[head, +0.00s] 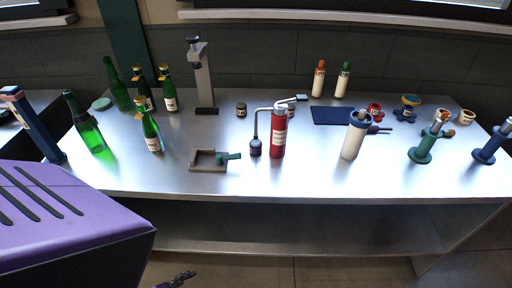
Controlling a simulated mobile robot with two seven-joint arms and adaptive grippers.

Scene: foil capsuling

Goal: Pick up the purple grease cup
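I cannot pick out the purple grease cup for certain. A small dark blue or purple cup (408,113) stands at the right back of the metal table (310,182), just below a blue and orange bowl (410,100). It is small, so its exact colour is hard to tell. A dark jointed piece, which looks like my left gripper (182,277), shows at the bottom edge, low in front of the table and far from the cups. Its fingers are too small and cut off to read. My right gripper is not in view.
A white canister (356,137), a green stand (422,150) and a blue stand (488,147) stand in front. A red torch cylinder (278,135) and green bottles (88,130) are farther left.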

